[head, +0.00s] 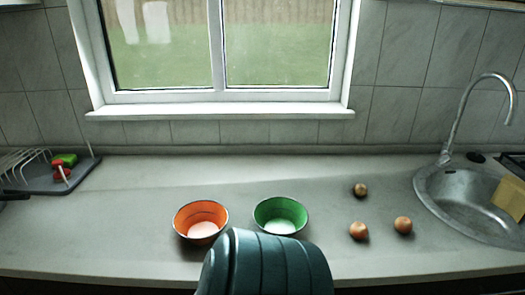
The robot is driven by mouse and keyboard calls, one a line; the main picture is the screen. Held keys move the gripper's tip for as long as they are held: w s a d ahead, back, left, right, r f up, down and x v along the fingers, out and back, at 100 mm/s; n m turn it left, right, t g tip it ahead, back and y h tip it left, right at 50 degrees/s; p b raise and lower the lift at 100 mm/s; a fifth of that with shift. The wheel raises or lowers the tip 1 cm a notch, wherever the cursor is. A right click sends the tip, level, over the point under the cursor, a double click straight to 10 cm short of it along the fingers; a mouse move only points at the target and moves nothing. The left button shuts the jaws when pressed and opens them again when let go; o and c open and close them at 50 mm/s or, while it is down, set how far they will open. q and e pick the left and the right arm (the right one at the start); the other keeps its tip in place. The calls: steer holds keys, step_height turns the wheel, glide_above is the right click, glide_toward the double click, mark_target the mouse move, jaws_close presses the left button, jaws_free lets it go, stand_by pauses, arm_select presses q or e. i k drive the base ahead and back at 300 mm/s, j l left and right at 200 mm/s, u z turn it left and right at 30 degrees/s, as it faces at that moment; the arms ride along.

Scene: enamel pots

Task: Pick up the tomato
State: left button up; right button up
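Three small round vegetables lie on the counter to the right of the bowls. The back one (360,190) is yellowish brown. The front left one (358,231) and the front right one (403,225) are larger and orange-brown. They look more like onions, and I cannot tell whether one is the tomato. They lie apart, with nothing touching them. Neither of my grippers shows in the head view.
An orange bowl (200,222) and a green bowl (281,216) stand mid-counter. A dish rack (45,175) with red and green items is far left. A sink (470,200) with a tap (465,105) is right. The counter's lower middle is partly hidden.

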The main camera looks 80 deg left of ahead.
mark_target(359, 231)
steer(key=j+u, duration=0.15)
steer(key=u, duration=2.7)
